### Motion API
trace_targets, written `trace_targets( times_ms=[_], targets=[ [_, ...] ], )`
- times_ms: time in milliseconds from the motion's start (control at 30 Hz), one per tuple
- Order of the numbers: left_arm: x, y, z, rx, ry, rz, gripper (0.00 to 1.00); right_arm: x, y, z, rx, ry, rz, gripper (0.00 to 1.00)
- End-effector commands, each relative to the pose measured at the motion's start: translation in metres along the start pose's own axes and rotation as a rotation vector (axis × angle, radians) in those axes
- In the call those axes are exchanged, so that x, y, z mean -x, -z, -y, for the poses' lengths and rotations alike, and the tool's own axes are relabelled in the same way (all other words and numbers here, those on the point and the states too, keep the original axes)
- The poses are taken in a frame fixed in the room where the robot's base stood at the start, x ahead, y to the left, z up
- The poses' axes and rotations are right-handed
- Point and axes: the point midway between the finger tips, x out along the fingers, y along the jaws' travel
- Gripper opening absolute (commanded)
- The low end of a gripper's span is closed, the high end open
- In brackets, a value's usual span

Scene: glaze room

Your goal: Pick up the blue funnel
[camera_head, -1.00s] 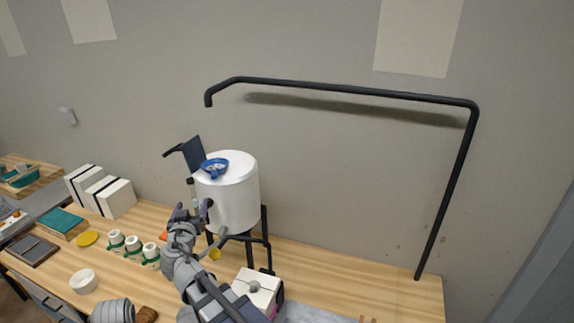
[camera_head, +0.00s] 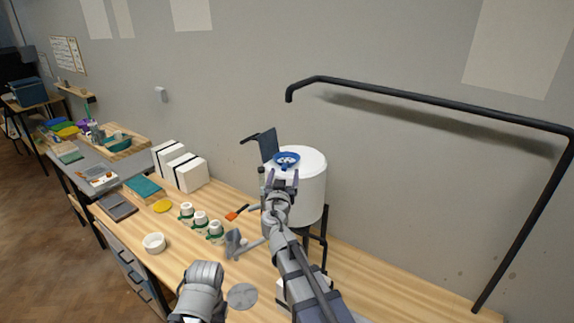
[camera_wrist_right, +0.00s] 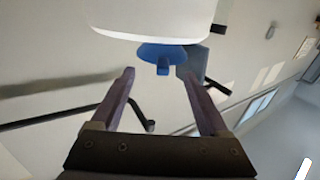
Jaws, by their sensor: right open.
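The blue funnel (camera_head: 287,160) rests on top of the white cylindrical vessel (camera_head: 312,187), near its left side. My right gripper (camera_head: 281,179) is open and raised at the vessel's front left, just below the funnel in the head view. In the right wrist view the funnel (camera_wrist_right: 163,53) shows beyond and roughly between the tips of my open right gripper (camera_wrist_right: 158,73), with no visible contact. The vessel (camera_wrist_right: 155,18) fills the top of that view. My left gripper is not in view; a grey link of mine shows at the bottom left.
A dark flat panel (camera_head: 268,146) stands behind the funnel. A black pipe frame (camera_head: 420,95) spans the right. White jars (camera_head: 200,219), a white bowl (camera_head: 154,243) and white boxes (camera_head: 186,173) stand on the wooden bench (camera_head: 400,287) to the left.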

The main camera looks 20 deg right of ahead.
Motion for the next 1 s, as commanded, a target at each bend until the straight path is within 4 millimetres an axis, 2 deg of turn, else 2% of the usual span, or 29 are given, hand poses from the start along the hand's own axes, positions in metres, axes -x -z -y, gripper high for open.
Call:
trace_targets(
  times_ms=[300, 567, 1000],
  targets=[
    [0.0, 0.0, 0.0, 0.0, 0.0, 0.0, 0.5, -0.045, 0.0, 0.004, 0.0, -0.001, 0.001, 0.79],
    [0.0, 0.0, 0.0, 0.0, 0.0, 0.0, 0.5, -0.046, 0.0, 0.004, 0.0, 0.0, 0.001, 0.77],
    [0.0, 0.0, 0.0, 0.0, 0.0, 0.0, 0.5, -0.046, 0.0, 0.004, 0.0, -0.001, 0.001, 0.28]
  ],
)
